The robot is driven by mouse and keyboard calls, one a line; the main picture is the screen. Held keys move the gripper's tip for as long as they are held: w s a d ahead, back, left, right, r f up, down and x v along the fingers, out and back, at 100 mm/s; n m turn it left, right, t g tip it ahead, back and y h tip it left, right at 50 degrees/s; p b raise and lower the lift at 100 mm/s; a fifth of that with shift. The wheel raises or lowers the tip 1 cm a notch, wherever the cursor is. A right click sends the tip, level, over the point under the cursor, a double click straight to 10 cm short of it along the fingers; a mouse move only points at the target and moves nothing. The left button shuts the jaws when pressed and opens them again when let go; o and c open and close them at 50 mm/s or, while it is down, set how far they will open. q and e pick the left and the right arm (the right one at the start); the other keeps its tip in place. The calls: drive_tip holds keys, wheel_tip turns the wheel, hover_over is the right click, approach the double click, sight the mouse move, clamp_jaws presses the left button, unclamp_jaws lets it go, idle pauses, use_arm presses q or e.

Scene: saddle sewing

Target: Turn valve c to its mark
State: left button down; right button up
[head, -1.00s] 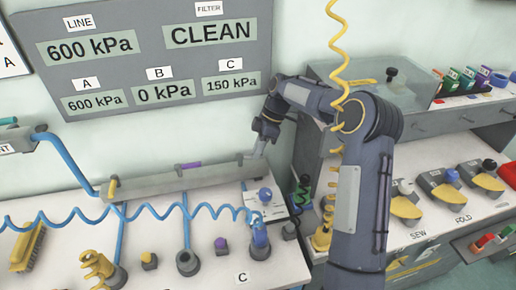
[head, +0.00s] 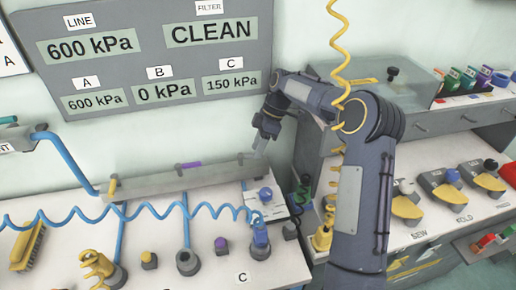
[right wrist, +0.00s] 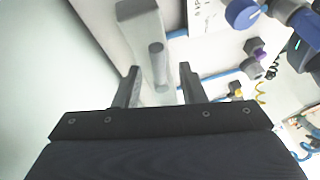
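A grey manifold bar (head: 170,180) runs along the back of the white bench. Its valve c, a grey handle (head: 243,158), stands at the right end; it also shows as a grey peg (right wrist: 157,50) in the right wrist view. The exact mark is not legible. My right gripper (head: 261,148) is just right of valve c, pointing down. In the right wrist view my right gripper (right wrist: 158,88) has its fingers apart with nothing gripped; the peg lies beyond the fingertips. The panel display C (head: 231,84) reads 150 kPa. My left gripper is not in view.
A coiled blue hose (head: 150,209) crosses in front. Several fittings and a brush (head: 28,246) stand on the bench. A yellow coiled hose (head: 337,40) hangs near my right arm.

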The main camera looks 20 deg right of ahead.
drive_tip(key=s+a+r+b, duration=0.4)
drive_tip(key=s+a+r, duration=0.2)
drive_tip(key=s+r, duration=0.6)
drive_tip(key=shift+s+a, duration=0.15)
drive_tip(key=shift+s, duration=0.15)
drive_tip(key=shift+w, duration=0.1)
drive_tip(key=w+d+f+n+t+h+p, duration=0.15)
drive_tip(key=w+d+f+t, duration=0.25)
drive_tip(key=w+d+f, duration=0.45)
drive_tip(key=shift+m, duration=0.25)
drive_tip(key=w+a+f, duration=0.1)
drive_tip(key=a+f, duration=0.1)
drive_tip(key=w+a+f+p, duration=0.1)
drive_tip(key=w+a+f, duration=0.1)
drive_tip(key=shift+w+f+p, duration=0.2)
drive_tip(key=shift+f+p, duration=0.1)
drive_tip(key=shift+c, duration=0.5)
clamp_jaws()
